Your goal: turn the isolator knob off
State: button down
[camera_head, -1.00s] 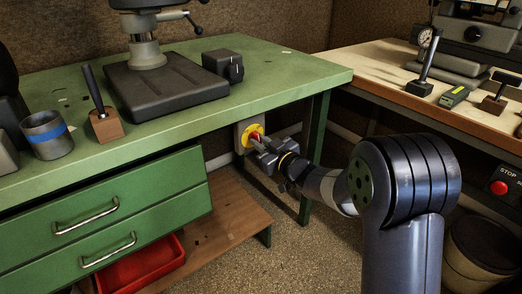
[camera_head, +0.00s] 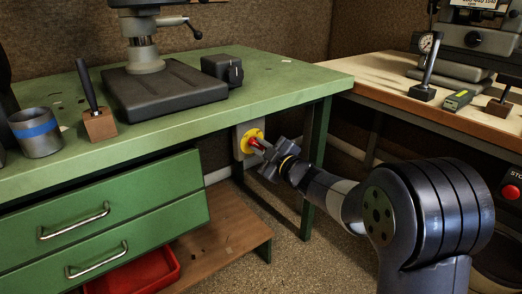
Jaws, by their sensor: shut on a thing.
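My arm reaches in from the lower right.
The green bench (camera_head: 290,78) overhangs the isolator, with a bench leg (camera_head: 315,165) close behind my wrist. A wooden shelf (camera_head: 225,225) and red tray (camera_head: 140,276) lie below. A red stop button (camera_head: 510,192) is at the far right.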

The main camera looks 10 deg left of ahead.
dwell(0.4)
jog(key=c, duration=1.4)
grip_release()
jog(key=p+v, duration=0.2)
jog(key=v, duration=0.9)
jog(key=shift+w+a, duration=0.1)
jog(key=shift+a, duration=0.05)
jog(key=b+x, duration=0.2)
jog(key=x, duration=0.8)
jog(key=shift+w+a, duration=0.2)
jog(key=shift+a, duration=0.1)
